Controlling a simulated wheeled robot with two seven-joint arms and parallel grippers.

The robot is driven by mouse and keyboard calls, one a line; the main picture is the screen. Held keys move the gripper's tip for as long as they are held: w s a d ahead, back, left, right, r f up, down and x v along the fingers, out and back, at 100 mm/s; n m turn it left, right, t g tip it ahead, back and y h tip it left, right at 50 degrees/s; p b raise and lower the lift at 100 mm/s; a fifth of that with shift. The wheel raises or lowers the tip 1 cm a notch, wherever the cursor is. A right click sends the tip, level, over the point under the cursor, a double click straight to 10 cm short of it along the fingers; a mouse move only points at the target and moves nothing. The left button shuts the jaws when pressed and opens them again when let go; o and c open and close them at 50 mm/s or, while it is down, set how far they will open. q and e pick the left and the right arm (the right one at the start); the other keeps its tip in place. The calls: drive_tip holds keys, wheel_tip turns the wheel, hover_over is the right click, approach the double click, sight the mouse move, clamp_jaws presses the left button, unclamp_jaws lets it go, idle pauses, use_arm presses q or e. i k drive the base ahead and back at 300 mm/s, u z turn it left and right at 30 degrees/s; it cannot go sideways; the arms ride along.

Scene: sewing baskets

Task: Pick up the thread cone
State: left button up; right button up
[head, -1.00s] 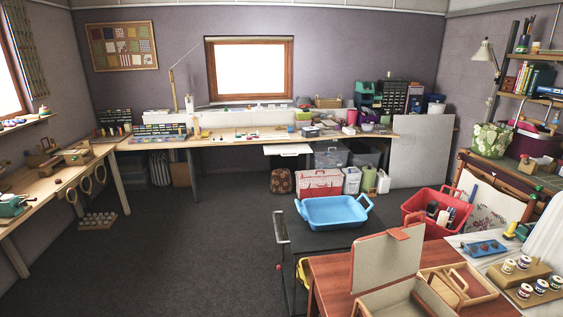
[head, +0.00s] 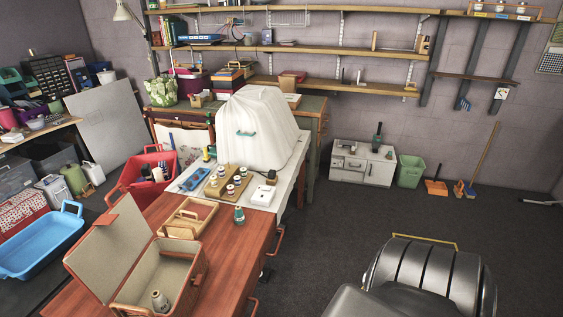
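A teal thread cone (head: 239,214) stands upright on the red-brown wooden table (head: 228,247), near its far right corner. A second cone-shaped spool (head: 160,301), greyish, is inside the open sewing basket (head: 196,282) at the near end of the same table. The basket's lid (head: 108,248) is tilted up to the left. Neither of my grippers shows in the head view, and nothing is seen touching either cone.
A wooden tray (head: 173,230) lies between basket and teal cone. Behind are several spools on a wooden stand (head: 214,193) and a white-covered machine (head: 258,125). A black ribbed object (head: 430,278) is at the lower right.

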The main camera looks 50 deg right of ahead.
sight(239, 219)
drive_tip(key=z, duration=1.15)
drive_tip(key=k, duration=0.65)
drive_tip(key=z, duration=1.9)
drive_tip(key=i, duration=1.95)
drive_tip(key=u, duration=0.3)
drive_tip(key=i, duration=0.95)
drive_tip(key=u, duration=1.65)
drive_tip(key=i, duration=0.7)
drive_tip(key=u, duration=0.6)
